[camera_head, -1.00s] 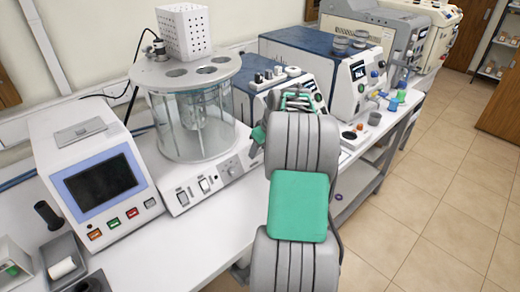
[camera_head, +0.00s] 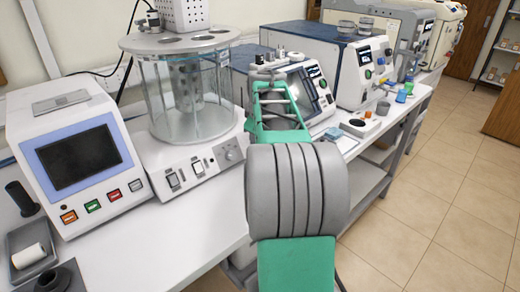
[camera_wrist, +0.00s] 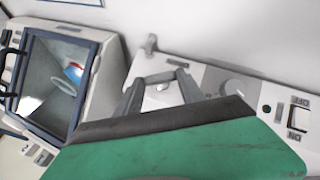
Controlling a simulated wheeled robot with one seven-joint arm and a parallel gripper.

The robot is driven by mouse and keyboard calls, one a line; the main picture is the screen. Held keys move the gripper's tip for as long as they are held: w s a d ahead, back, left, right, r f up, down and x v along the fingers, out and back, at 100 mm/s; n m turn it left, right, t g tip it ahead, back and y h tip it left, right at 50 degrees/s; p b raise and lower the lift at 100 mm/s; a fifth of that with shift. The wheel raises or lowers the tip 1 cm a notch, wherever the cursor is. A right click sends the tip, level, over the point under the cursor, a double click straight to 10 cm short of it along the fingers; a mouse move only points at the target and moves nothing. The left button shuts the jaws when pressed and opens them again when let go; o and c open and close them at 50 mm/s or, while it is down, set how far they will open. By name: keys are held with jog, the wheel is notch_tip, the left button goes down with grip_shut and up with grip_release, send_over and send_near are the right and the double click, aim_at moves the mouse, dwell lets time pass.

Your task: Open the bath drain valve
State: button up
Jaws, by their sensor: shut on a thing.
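The bath is a clear glass cylinder (camera_head: 188,100) with a grey lid on a white base (camera_head: 195,165); its base, with a round knob and switches, also shows in the wrist view (camera_wrist: 268,98). My gripper (camera_head: 267,75) is at the right of the bath. In the wrist view my gripper (camera_wrist: 160,78) has its grey fingers against the base, around a small pale part (camera_wrist: 162,88) that I take to be the drain valve. It is shut on this part, which is mostly hidden. A grey fitting (camera_wrist: 150,45) sticks out beside the fingers.
A white instrument with a dark screen (camera_head: 82,160) stands left of the bath. Another screened instrument (camera_head: 312,90) stands close to the right of my gripper. More machines line the bench behind. The tiled floor (camera_head: 440,170) on the right is clear.

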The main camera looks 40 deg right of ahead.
jog(key=n+h+b, duration=0.1)
jog(key=b, duration=0.1)
jog(key=f+n+t+h+b, duration=0.1)
jog(key=b, duration=0.2)
jog(key=shift+a+b, duration=0.3)
jog(key=shift+b, duration=0.05)
jog(key=n+b, duration=0.1)
jog(key=n+t+h+b, duration=0.1)
jog(key=b, duration=0.1)
jog(key=n+h+b, duration=0.1)
jog(key=b, duration=0.1)
jog(key=shift+s+a+f, duration=0.1)
jog(key=shift+s+f, duration=0.1)
jog(key=shift+f, duration=0.05)
jog(key=n+t+h+b, duration=0.1)
jog(key=n+t+b, duration=0.1)
jog(key=b, duration=0.2)
jog(key=shift+s+f+n+b, duration=0.1)
jog(key=shift+n+b, duration=0.2)
jog(key=shift+b, duration=0.05)
jog(key=shift+n+t+h+b, duration=0.3)
jog(key=shift+n+t+b, duration=0.2)
jog(key=shift+n+b, duration=0.4)
jog(key=shift+r, duration=0.25)
jog(key=o, duration=1.4)
jog(key=shift+c, duration=0.2)
jog(key=shift+s+a, duration=0.1)
